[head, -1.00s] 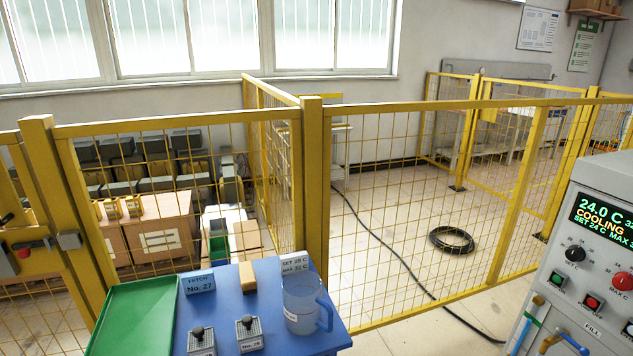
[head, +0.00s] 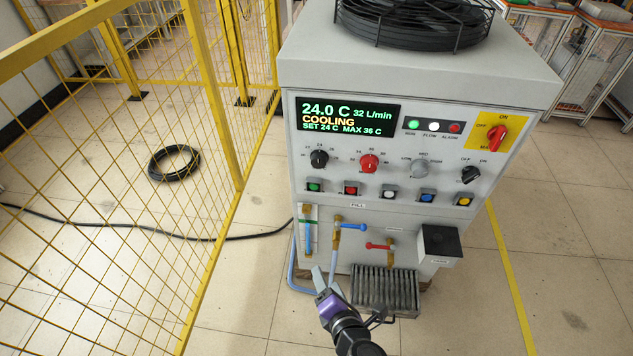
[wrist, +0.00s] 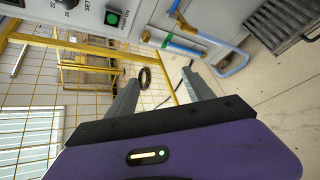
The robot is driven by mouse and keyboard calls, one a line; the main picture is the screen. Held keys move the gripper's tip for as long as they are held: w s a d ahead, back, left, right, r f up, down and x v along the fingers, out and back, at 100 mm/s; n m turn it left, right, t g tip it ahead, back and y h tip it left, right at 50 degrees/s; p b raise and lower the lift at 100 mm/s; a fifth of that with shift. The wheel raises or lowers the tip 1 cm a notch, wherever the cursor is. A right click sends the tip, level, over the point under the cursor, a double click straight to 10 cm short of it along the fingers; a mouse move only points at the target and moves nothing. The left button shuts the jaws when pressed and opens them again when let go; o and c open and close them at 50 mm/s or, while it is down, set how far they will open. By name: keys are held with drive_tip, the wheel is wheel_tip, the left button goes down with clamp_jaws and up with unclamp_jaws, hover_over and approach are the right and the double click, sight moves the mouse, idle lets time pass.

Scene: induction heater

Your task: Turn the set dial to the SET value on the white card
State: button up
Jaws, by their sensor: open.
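The set dial (head: 319,159) is a black knob at the left of the cabinet's front panel, below the display. Part of it shows at the top edge of the wrist view (wrist: 68,4), beside the letters SET. The display (head: 347,118) reads 24.0 C, 32 L/min, COOLING, SET 24 C, MAX 36 C. A red dial (head: 369,163) sits to the right of the set dial. My gripper (head: 326,270) is open and empty, low in front of the cabinet, below and apart from the set dial. Its two fingers also show in the wrist view (wrist: 165,80). The white card is out of view now.
Below the dials are several push buttons (head: 352,188), a blue-handled valve (head: 352,226), a red-handled valve (head: 380,246) and a finned grey block (head: 385,289). A yellow mesh fence (head: 190,180) stands to the left. Floor between fence and cabinet holds a black hose.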

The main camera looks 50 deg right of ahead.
drive_tip(key=w+d+r+n+h+p, duration=0.1)
drive_tip(key=w+d+r+n+h, duration=0.35)
drive_tip(key=w, duration=0.45)
drive_tip(key=n+h+p, duration=0.2)
drive_tip(key=n+h, duration=0.1)
drive_tip(key=h, duration=0.1)
approach(318, 163)
drive_tip(key=d, duration=0.1)
drive_tip(key=shift+m, duration=0.25)
drive_tip(key=x, duration=0.7)
drive_tip(key=shift+w+d, duration=0.1)
drive_tip(key=shift+w, duration=0.3)
clamp_jaws()
